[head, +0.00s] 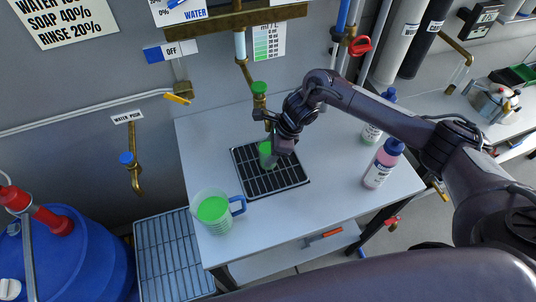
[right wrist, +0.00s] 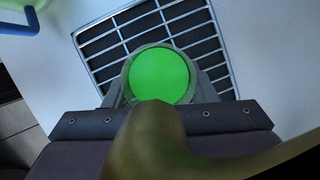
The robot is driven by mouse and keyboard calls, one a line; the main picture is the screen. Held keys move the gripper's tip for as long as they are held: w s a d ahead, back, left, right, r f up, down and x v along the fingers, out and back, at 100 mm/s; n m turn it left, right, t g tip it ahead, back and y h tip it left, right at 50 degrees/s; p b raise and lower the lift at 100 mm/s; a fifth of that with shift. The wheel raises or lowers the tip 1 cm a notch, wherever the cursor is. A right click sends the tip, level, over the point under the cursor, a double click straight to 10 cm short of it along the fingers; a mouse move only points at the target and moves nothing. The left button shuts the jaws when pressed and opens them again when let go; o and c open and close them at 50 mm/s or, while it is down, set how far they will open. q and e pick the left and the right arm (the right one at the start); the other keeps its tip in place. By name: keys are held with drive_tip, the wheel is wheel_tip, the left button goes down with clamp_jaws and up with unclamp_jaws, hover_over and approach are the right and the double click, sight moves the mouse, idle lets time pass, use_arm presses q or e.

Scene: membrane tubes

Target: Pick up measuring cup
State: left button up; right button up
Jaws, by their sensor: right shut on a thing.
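A small clear cup of bright green liquid (head: 265,150) is upright over the black drip grate, below the brass tap. My right gripper (head: 270,160) is shut on this cup. In the right wrist view the cup (right wrist: 160,75) shows from above as a round rim full of green, with a finger on each side. I cannot tell whether its base touches the grate. A larger clear jug with a blue handle (head: 213,212), also holding green liquid, stands at the table's front left. My left gripper is not in view.
The brass tap (head: 259,98) with a green top hangs close above the cup; it fills the near part of the wrist view (right wrist: 150,140). The drip grate (head: 283,184) is set in the white table. Two blue-capped bottles (head: 380,170) stand at right. The front middle is clear.

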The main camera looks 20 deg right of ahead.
drive_tip(key=shift+r, duration=0.25)
